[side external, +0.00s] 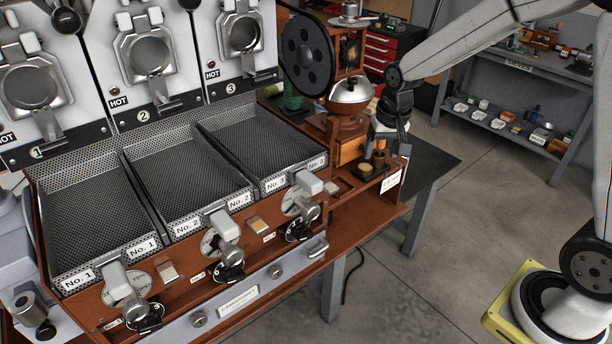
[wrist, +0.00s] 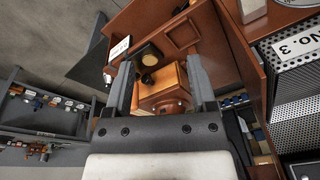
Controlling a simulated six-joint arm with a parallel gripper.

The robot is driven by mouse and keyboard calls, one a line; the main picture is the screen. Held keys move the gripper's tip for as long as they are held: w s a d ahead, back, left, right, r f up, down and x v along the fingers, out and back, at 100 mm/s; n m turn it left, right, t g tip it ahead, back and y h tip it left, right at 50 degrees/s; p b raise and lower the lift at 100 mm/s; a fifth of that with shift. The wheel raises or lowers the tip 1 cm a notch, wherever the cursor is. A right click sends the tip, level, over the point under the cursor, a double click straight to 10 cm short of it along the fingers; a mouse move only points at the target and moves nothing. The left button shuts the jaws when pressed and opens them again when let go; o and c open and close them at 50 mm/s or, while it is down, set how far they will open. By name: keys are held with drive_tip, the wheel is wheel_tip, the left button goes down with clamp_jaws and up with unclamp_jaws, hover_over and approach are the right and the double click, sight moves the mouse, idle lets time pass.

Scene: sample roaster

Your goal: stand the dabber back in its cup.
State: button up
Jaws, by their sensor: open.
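My gripper (side external: 390,146) points down over the right end of the wooden bench, beside the grinder. In the wrist view my gripper (wrist: 160,66) has its two fingers wide apart with nothing gripped between them. A small upright brown cylinder (side external: 379,159), perhaps the dabber or its cup, stands just under the fingers in the side view. A round tan-topped piece (side external: 365,168) sits beside it on a dark base. In the wrist view a tan disc (wrist: 148,53) and a dark round piece (wrist: 148,78) show between the fingers. I cannot tell dabber from cup for certain.
The grinder's wooden box (wrist: 165,88) is close to my fingers. The grinder (side external: 350,92) with its large black wheel stands left of my gripper. Perforated trays (side external: 262,140) fill the bench further left. A white label (side external: 391,181) marks the bench's right edge; open floor lies beyond.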

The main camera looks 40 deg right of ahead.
drive_tip(key=s+a+f+n, duration=0.2)
drive_tip(key=s+a+n, duration=0.1)
drive_tip(key=s, duration=0.3)
drive_tip(key=s+a+f+n+t, duration=0.1)
drive_tip(key=s+a+n, duration=0.2)
drive_tip(key=s, duration=0.4)
drive_tip(key=shift+s+f, duration=0.25)
drive_tip(key=shift+f, duration=0.1)
